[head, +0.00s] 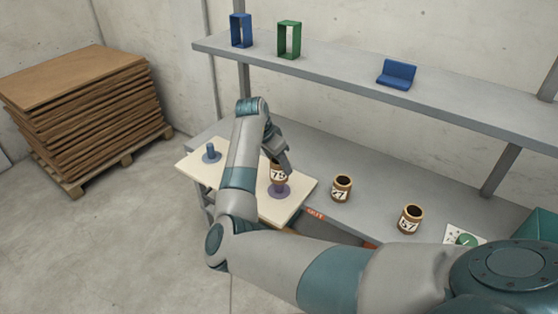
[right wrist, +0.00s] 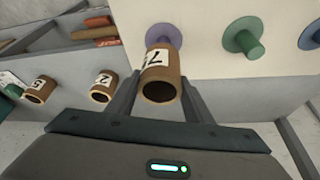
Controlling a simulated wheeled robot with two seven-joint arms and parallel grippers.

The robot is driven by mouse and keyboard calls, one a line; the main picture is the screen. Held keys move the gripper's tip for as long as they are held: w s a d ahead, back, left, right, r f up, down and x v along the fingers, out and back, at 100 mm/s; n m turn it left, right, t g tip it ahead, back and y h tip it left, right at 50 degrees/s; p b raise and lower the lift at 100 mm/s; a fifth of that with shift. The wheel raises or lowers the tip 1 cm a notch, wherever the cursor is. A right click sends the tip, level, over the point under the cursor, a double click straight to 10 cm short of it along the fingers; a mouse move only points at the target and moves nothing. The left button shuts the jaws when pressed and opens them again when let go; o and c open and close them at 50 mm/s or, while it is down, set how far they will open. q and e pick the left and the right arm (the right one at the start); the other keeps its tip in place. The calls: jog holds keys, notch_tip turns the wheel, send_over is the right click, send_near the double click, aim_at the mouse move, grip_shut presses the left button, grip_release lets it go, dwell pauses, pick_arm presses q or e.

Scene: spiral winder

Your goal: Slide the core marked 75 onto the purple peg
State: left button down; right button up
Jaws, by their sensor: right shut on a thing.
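The brown core marked 75 (head: 279,175) is held upright above the purple peg's round base (head: 282,190). My right gripper (head: 281,164) is shut on this core. In the right wrist view the core (right wrist: 158,80) sits between the fingers (right wrist: 160,92), its open dark end towards the camera. The purple base (right wrist: 163,36) shows just beyond it. The core covers most of the peg, so I cannot tell whether it is around the peg or just over it. My left gripper is not in view.
A blue peg (head: 211,153) stands on the pale board (head: 300,187); a green peg (right wrist: 244,38) shows between purple and blue in the wrist view. Two other cores (head: 342,187) (head: 410,219) stand on the grey bench to the right. A shelf (head: 340,72) runs above.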

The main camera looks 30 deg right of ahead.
jog(key=shift+f+b, duration=0.75)
jog(key=shift+f, duration=1.85)
jog(key=shift+f, duration=0.1)
jog(key=o, duration=1.1)
